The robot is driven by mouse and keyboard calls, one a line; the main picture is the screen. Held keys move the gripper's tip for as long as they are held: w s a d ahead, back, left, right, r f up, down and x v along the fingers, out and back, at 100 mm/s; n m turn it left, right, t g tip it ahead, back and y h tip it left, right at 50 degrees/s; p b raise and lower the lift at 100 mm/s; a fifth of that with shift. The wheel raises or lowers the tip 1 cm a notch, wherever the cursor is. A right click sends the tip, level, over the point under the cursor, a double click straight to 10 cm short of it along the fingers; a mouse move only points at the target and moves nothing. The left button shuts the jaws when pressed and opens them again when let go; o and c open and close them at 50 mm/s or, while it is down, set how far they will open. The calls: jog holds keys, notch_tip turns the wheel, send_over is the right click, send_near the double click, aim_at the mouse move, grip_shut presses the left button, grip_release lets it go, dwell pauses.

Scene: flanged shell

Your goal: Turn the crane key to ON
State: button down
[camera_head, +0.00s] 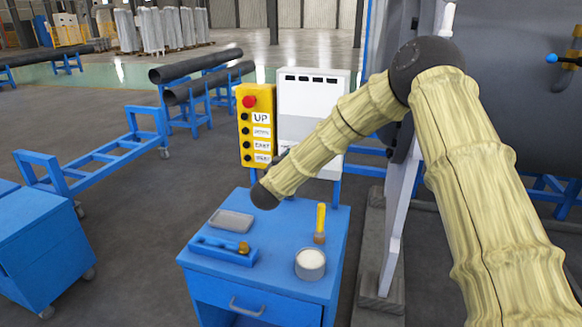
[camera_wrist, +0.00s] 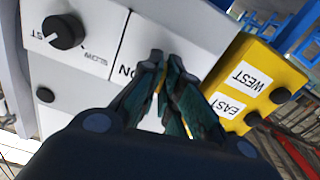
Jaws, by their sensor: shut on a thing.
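The crane control box is a pale panel (camera_wrist: 92,22) filling the upper left of the wrist view. It also shows as an upright white box (camera_head: 312,100) behind my arm in the head view. My gripper (camera_wrist: 166,62) is at the panel's face, with its fingers closed together. A small yellowish sliver, which looks like the crane key (camera_wrist: 162,92), shows between the fingers; most of it is hidden. A printed "ON" shows just left of the fingers, partly covered. The key's angle cannot be told. In the head view my forearm hides the gripper and key.
A black SLOW/FAST knob (camera_wrist: 63,32) is left on the panel. A yellow button pendant (camera_head: 256,126) hangs beside the box. Below, a blue cart (camera_head: 285,275) carries a grey box (camera_head: 231,220), a blue tray (camera_head: 222,250), a yellow-handled brush (camera_head: 320,222) and a round tin (camera_head: 310,264).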

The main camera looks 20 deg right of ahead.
jog(key=m+b, duration=1)
jog(key=shift+m, duration=0.4)
dwell(0.4)
jog(key=c, duration=1.6)
grip_release()
jog(key=shift+c, duration=0.2)
jog(key=shift+s, duration=0.1)
jog(key=v, duration=1.1)
jog(key=shift+s+a, duration=0.25)
jog(key=shift+s, duration=0.05)
